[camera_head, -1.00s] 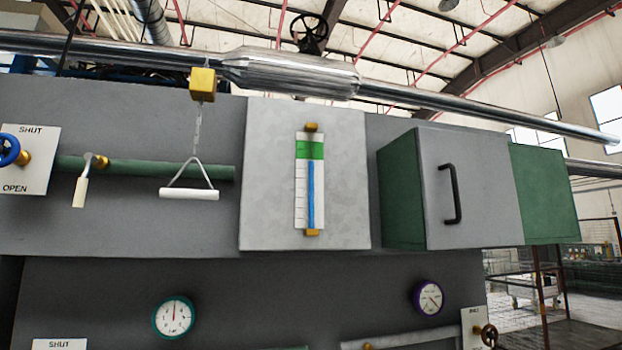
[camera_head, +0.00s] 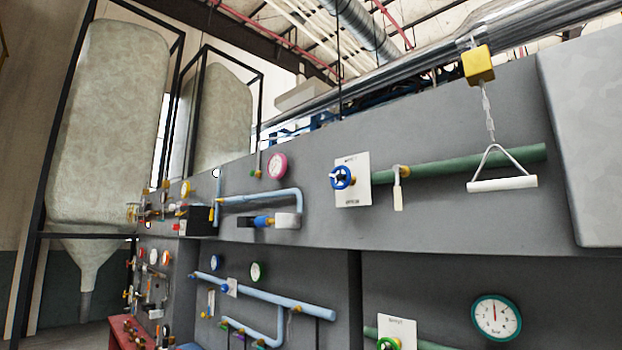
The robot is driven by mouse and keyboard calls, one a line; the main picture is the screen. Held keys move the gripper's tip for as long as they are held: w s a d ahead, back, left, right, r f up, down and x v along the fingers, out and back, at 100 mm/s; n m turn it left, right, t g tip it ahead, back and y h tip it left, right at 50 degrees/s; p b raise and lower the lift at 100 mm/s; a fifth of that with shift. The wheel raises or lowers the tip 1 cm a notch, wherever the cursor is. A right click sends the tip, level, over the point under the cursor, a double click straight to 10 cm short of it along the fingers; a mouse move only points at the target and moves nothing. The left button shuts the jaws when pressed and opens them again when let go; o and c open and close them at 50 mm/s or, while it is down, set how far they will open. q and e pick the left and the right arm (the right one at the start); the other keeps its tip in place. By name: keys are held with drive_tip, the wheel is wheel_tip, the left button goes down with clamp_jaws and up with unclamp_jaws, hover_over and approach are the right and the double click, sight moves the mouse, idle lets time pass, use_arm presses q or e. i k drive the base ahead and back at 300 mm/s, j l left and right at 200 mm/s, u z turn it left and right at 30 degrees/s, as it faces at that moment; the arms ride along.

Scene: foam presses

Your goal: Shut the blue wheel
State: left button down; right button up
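A white plate (camera_head: 353,193) with small lettering is behind the wheel; the lettering is too small to read now. A small blue wheel (camera_head: 215,262) also shows lower left on a light blue pipe. Neither of my grippers is in view.
A white pull handle (camera_head: 502,184) hangs by a chain from a yellow block (camera_head: 478,65) right of the wheel. A pale lever (camera_head: 398,190) is on the green pipe. Gauges and light blue pipes line the panel leftward. Tall tanks (camera_head: 110,120) stand at far left.

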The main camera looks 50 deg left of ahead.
sight(340, 177)
drive_tip(key=u, duration=1.3)
